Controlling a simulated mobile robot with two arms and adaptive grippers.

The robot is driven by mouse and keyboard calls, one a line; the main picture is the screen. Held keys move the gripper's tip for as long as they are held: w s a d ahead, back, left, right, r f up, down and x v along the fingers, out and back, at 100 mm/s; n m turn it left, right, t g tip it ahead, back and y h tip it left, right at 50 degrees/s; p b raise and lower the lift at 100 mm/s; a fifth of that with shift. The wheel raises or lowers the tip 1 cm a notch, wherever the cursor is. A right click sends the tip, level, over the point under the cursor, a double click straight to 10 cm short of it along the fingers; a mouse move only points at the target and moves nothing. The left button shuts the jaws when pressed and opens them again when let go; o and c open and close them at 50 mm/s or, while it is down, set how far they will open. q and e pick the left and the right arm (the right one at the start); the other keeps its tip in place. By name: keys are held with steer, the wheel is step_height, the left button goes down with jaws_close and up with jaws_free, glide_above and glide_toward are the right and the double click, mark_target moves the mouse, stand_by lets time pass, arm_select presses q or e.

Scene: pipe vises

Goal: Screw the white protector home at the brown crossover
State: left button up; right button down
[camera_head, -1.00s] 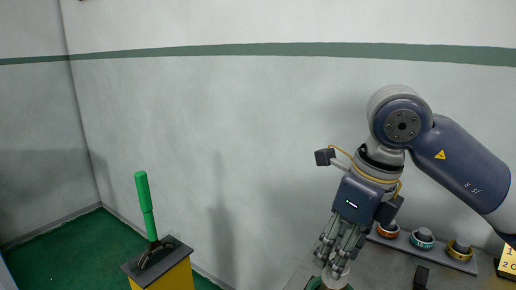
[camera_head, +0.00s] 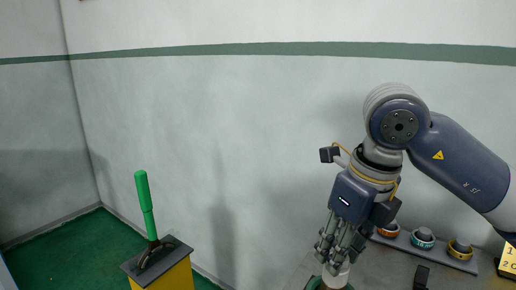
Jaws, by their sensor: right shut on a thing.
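The white protector (camera_head: 335,275) shows at the bottom of the head view, below my right gripper (camera_head: 338,258). My right gripper points down and its fingers are shut on the protector's upper part. A green ringed part (camera_head: 314,283) shows just under and beside it, cut off by the frame's bottom edge. I cannot tell how the protector sits on what is below it. I do not see a brown crossover that I can make out. My left gripper is not in view.
A rack at the back of the grey bench (camera_head: 385,262) holds an orange-ringed part (camera_head: 389,230), a teal-ringed part (camera_head: 423,238) and a yellow-ringed part (camera_head: 460,249). A yellow number sign (camera_head: 507,262) stands at the right.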

steer(key=m, duration=0.3)
steer(key=shift+m+h, duration=0.4)
steer(key=shift+m, duration=1)
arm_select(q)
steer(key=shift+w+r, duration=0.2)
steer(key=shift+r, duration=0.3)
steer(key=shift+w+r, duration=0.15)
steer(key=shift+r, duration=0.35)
arm_select(e)
steer(key=c, duration=1.5)
jaws_free()
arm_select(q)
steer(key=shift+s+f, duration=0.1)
